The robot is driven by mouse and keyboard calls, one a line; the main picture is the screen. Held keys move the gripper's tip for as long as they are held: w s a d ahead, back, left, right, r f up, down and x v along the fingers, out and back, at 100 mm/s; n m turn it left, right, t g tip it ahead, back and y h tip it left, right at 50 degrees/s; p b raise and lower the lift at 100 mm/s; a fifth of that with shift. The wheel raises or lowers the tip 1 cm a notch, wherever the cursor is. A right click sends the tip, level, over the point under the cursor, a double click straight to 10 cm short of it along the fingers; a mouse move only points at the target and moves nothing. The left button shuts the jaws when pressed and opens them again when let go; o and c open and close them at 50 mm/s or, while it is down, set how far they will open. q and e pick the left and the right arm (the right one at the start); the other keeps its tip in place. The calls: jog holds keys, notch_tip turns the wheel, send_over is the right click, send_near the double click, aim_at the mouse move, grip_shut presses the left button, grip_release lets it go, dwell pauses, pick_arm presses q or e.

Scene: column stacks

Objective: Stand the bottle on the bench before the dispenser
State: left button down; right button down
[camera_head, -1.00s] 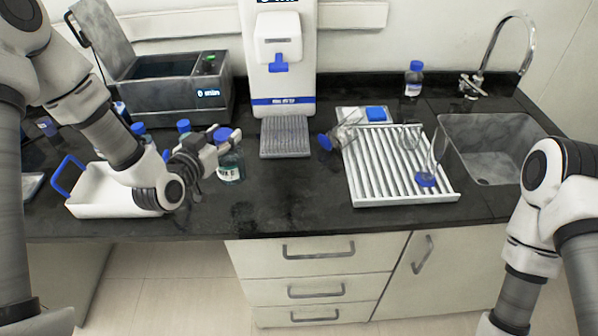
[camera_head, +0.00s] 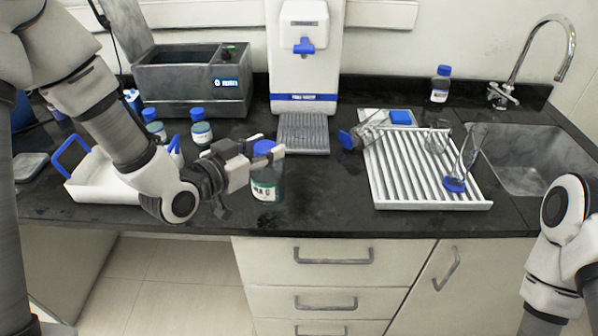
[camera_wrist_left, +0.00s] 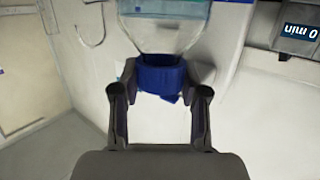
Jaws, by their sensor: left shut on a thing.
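The bottle (camera_head: 266,185) is clear with a white label and a blue cap. My left gripper (camera_head: 268,152) is shut on its cap from the left. In the left wrist view the cap (camera_wrist_left: 160,78) sits between the fingers, with the bottle's body above it in the picture. The bottle is upright, in front of and left of the dispenser's ribbed tray (camera_head: 303,133); I cannot tell whether its base touches the bench (camera_head: 325,190). The white dispenser (camera_head: 305,75) has a blue nozzle (camera_head: 304,46). My right gripper is out of view.
Two blue-capped bottles (camera_head: 201,132) stand behind my left gripper, near a white tray (camera_head: 95,190) and a grey bath (camera_head: 192,85). A ribbed rack (camera_head: 415,170) with glassware, a bottle (camera_head: 440,85) and the sink (camera_head: 530,155) lie right. Bench before the dispenser is clear.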

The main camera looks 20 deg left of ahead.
pick_arm(q)
jog(key=w+d+f+p, duration=0.3)
jog(key=w+d+f, duration=0.1)
jog(key=w, duration=0.3)
jog(key=shift+w+d, duration=0.2)
jog(key=shift+d, duration=0.45)
jog(key=c, duration=1)
grip_release()
jog(key=shift+s+f, duration=0.1)
jog(key=shift+f, duration=0.1)
jog(key=o, duration=0.4)
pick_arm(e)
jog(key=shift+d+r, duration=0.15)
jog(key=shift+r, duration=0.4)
